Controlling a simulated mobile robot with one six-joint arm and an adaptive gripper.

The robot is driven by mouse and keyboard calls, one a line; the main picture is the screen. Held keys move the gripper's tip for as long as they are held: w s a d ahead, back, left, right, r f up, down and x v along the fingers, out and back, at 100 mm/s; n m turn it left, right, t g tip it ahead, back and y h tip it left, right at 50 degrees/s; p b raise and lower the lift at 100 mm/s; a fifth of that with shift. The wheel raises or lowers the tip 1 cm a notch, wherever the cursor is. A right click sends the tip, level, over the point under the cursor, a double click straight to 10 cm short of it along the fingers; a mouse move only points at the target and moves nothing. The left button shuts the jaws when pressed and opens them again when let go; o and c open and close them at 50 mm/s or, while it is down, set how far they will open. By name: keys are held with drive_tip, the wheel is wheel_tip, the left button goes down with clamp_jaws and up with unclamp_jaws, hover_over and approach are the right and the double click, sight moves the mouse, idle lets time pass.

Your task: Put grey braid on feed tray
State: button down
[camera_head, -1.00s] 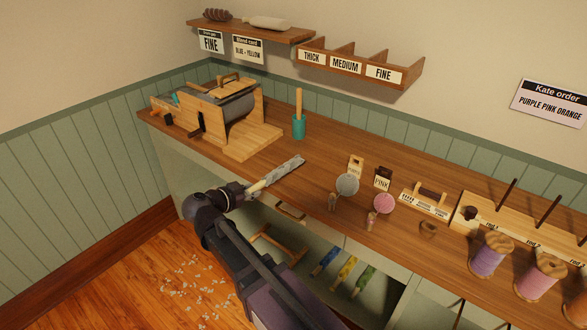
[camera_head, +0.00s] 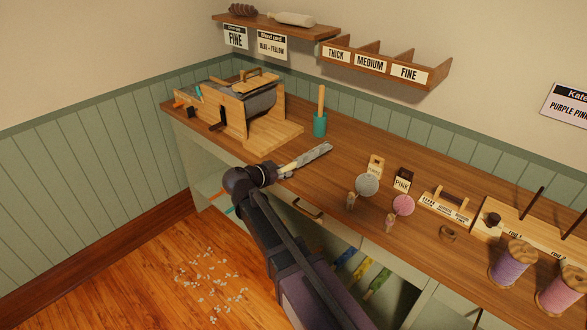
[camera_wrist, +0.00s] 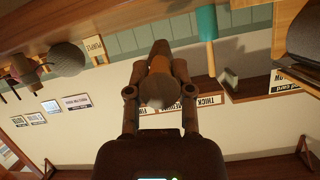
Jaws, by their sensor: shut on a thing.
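My gripper (camera_head: 272,172) is shut on a long, mottled grey piece that looks like the grey braid (camera_head: 314,155). It points up and right over the front part of the bench. The feed tray appears to be the flat wooden board (camera_head: 275,136) in front of the drum machine (camera_head: 232,108). The braid is to the right of this board and apart from it in the head view.
A teal holder with a wooden stick (camera_head: 320,124) stands right of the board. Grey and pink balls (camera_head: 367,184), a label block and thread spools (camera_head: 513,262) stand farther right. A wall shelf (camera_head: 275,27) holds a dark braid and a pale roll. White scraps lie on the floor.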

hover_over(294, 173)
drive_tip(key=s+a, duration=0.1)
drive_tip(key=s, duration=0.1)
drive_tip(key=shift+s+f, duration=0.2)
drive_tip(key=shift+w+d, duration=0.1)
drive_tip(key=shift+w, duration=0.45)
drive_tip(key=shift+w+d+f+b, duration=0.2)
drive_tip(key=shift+w+f+b, duration=0.15)
drive_tip(key=shift+f+b, duration=0.2)
drive_tip(key=shift+w+d+f+b, duration=0.15)
drive_tip(key=shift+w+f+b, duration=0.25)
drive_tip(key=shift+b, duration=0.1)
drive_tip(key=shift+f+b, duration=0.75)
drive_tip(key=shift+b, duration=0.05)
drive_tip(key=shift+f, duration=0.1)
drive_tip(key=c, duration=0.5)
unclamp_jaws()
drive_tip(key=shift+s, duration=0.1)
